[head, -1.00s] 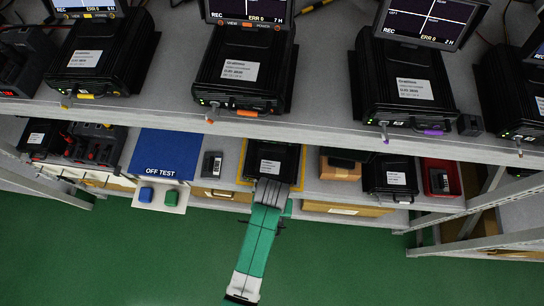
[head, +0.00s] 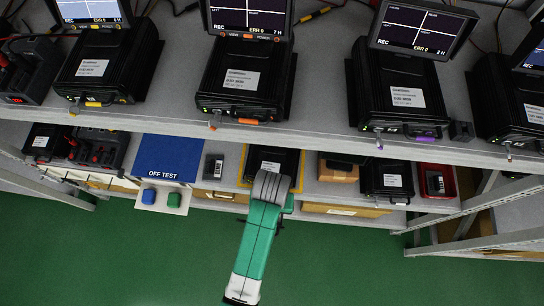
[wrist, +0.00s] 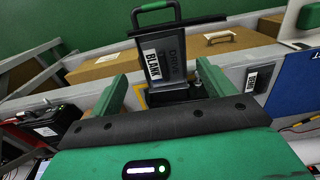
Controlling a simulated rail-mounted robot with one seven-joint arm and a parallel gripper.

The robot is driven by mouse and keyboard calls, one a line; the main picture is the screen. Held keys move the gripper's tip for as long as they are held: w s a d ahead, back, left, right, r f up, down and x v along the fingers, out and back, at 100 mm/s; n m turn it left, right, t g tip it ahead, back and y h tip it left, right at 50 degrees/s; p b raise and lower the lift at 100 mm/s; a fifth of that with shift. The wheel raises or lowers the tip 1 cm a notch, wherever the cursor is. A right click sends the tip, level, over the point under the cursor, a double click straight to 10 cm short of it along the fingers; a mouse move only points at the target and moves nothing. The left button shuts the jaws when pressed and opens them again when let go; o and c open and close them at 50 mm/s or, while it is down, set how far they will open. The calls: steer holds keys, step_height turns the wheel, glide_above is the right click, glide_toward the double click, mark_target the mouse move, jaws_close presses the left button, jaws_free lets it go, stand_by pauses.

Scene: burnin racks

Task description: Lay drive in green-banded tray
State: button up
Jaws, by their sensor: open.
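A dark drive (wrist: 172,62) with a white BLANK label stands between the fingers of my gripper (wrist: 160,76) in the wrist view. The green fingers are open, with a gap visible on each side of the drive. Just beyond is a black handle with a green grip (wrist: 154,6). In the head view my wrist hides the gripper, over a black recorder (head: 272,160) inside a yellow outline on the lower shelf. Another drive (head: 214,166) lies left of it and also shows in the wrist view (wrist: 259,79).
A blue OFF TEST mat (head: 168,155) lies to the left. A brown box (head: 338,170), a black recorder (head: 386,181) and a red tray (head: 425,172) with a drive stand to the right. The upper shelf edge (head: 300,137) overhangs, carrying several recorders with screens.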

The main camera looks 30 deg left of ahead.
step_height(320, 180, up, 5)
steer(key=shift+f+p, duration=0.1)
steer(key=shift+p, duration=0.35)
